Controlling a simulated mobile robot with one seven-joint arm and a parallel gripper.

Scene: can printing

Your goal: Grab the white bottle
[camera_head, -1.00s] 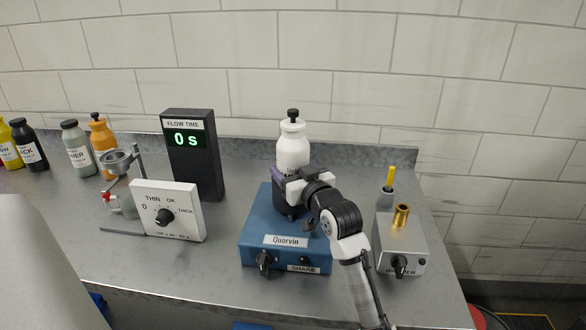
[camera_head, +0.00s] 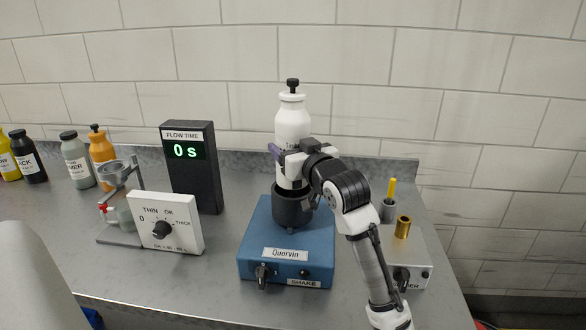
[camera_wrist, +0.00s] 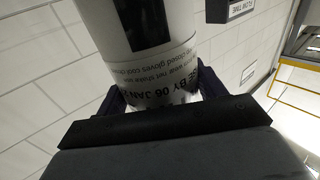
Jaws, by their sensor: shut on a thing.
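The white bottle (camera_head: 291,122) has a black cap and stands upright above the black cup holder of the blue shaker box. My gripper (camera_head: 284,153) is shut on the bottle around its middle. The bottle's lower part shows above the cup; whether its base is clear of the cup's inside is hidden. In the wrist view the printed white bottle (camera_wrist: 150,50) fills the space between the dark fingers (camera_wrist: 158,100).
The blue Quorvin shaker box (camera_head: 262,268) has a black cup (camera_head: 292,212) on top. A flow time display (camera_head: 190,168), a dial box (camera_head: 166,224) and a grey box with a brass cylinder (camera_head: 403,228) stand nearby. Several bottles (camera_head: 75,160) are at the left.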

